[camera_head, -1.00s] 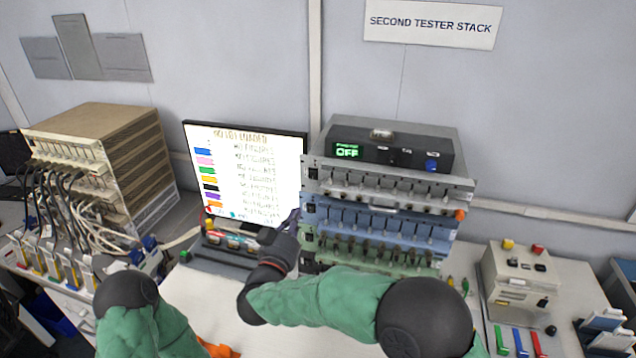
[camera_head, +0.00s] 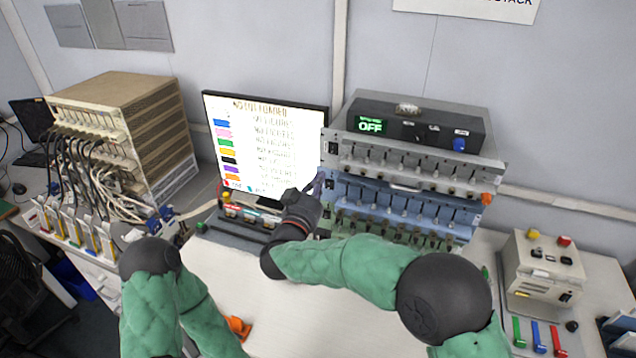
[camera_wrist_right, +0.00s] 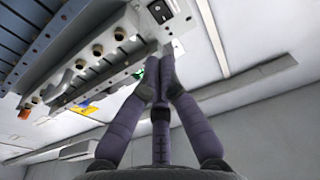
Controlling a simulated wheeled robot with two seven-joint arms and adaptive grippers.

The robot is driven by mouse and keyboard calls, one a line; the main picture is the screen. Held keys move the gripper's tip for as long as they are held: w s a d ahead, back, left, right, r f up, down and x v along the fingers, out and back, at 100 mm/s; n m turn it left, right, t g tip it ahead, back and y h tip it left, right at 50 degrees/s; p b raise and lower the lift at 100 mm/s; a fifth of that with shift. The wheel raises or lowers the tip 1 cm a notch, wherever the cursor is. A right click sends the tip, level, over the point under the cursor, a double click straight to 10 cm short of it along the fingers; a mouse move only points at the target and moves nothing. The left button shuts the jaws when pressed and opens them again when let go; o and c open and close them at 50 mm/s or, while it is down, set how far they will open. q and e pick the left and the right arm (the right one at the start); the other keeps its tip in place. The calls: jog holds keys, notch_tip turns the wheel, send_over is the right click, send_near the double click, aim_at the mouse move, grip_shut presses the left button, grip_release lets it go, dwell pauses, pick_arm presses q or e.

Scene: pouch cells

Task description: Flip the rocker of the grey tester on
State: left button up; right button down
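The grey tester (camera_head: 415,172) is the top rack unit of the stack, above a blue unit (camera_head: 400,203) and a green one. Its dark rocker (camera_head: 333,148) is at the left end of its front; its position is too small to read. My right gripper (camera_head: 319,181) is just below and left of that rocker, beside the blue unit's left end. In the right wrist view its fingertips (camera_wrist_right: 158,82) are together with nothing visible between them; a black rocker (camera_wrist_right: 160,13) shows beyond them, apart. My left gripper is out of view; only its arm shows.
A black box (camera_head: 420,130) on the grey tester displays OFF. A monitor (camera_head: 262,145) stands left of the stack, with a dark tray (camera_head: 240,232) in front. A beige rack with cables is far left. A beige switch box (camera_head: 540,270) is at right.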

aim_at(336, 147)
jog(key=b+x, duration=0.1)
jog(key=x, duration=0.9)
jog(key=shift+w+d, duration=0.2)
jog(key=shift+w, duration=0.2)
jog(key=shift+r, duration=0.1)
